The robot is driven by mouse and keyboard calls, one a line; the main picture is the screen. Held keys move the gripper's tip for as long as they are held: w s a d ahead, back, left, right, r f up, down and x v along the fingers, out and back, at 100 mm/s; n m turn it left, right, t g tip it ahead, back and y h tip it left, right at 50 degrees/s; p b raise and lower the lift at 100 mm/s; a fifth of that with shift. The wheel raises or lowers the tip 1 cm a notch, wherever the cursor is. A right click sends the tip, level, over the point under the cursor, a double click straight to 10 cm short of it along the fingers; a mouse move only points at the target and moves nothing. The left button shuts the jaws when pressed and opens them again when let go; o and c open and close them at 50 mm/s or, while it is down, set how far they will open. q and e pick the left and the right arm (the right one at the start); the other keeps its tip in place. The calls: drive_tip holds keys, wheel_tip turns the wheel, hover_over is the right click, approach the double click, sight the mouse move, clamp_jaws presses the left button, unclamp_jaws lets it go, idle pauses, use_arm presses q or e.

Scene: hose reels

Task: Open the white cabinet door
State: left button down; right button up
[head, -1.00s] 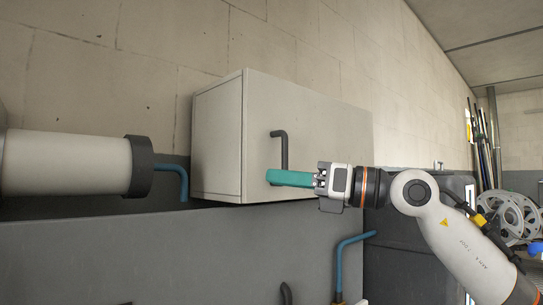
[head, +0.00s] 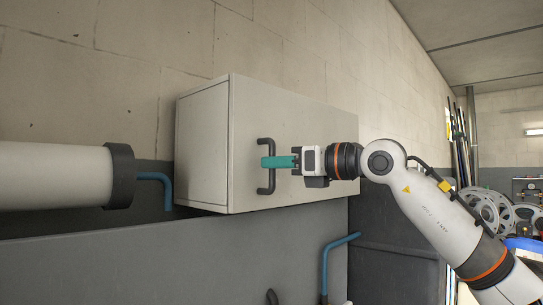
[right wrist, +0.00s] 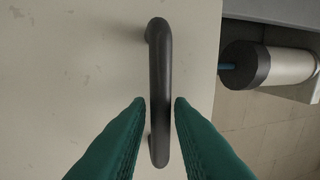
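The white cabinet (head: 205,145) hangs on the wall, and its door (head: 320,120) is closed. A dark bar handle (head: 266,183) stands upright on the door's left part. My right gripper (head: 264,162) reaches the handle from the right in the head view. In the right wrist view the green fingers (right wrist: 160,105) stand on either side of the handle (right wrist: 159,70), with narrow gaps to it, so the gripper is open around it. Whether the fingertips touch the door is hard to tell. My left gripper is not in view.
A white cylinder with a dark end cap (head: 121,176) and a blue bent pipe (head: 165,185) is left of the cabinet. A grey panel (head: 150,260) lies below. Another blue pipe (head: 326,265) stands lower right. Reels (head: 500,212) and poles stand at the far right.

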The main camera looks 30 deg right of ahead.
drive_tip(key=shift+x, duration=0.8)
drive_tip(key=shift+c, duration=0.6)
clamp_jaws()
drive_tip(key=shift+s, duration=0.1)
